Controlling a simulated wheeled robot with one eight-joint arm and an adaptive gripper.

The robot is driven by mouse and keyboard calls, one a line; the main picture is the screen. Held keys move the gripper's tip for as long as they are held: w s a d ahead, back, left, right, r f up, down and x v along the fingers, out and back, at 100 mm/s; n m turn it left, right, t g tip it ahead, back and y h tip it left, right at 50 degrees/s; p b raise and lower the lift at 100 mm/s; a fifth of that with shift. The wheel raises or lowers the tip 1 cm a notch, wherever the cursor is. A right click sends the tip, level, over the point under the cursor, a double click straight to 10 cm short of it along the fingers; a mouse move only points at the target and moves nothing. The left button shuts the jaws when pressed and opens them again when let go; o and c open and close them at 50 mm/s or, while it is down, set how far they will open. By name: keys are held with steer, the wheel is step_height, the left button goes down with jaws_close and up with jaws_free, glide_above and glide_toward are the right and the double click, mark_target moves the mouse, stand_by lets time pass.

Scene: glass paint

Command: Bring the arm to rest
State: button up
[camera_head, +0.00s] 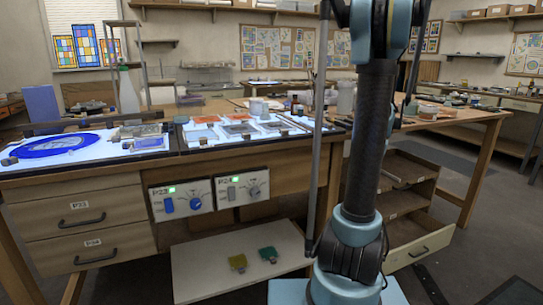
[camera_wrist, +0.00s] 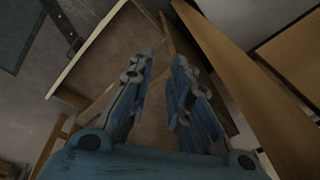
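My gripper (camera_wrist: 162,65) shows in the wrist view with its two fingers apart. It is open, with nothing between the fingers. Beyond the fingers is the brown floor of an open drawer (camera_wrist: 100,60) with a pale rim. My arm (camera_head: 365,150) stands upright in front of the bench in the head view. The gripper itself cannot be made out in the head view.
A workbench (camera_head: 90,180) with a lit top carries glass pieces and a blue oval piece (camera_head: 50,146). An open drawer (camera_head: 420,243) juts out to the right of my arm.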

steer(key=s+a+n, duration=0.5)
steer(key=s+a, duration=1.3)
steer(key=s, duration=0.2)
steer(key=s+a+f+n, duration=0.1)
steer(key=s+f, duration=0.3)
steer(key=s, duration=0.4)
steer(key=shift+a+n+t, duration=0.3)
steer(key=shift+a+n, duration=0.1)
steer(key=shift+a, duration=0.5)
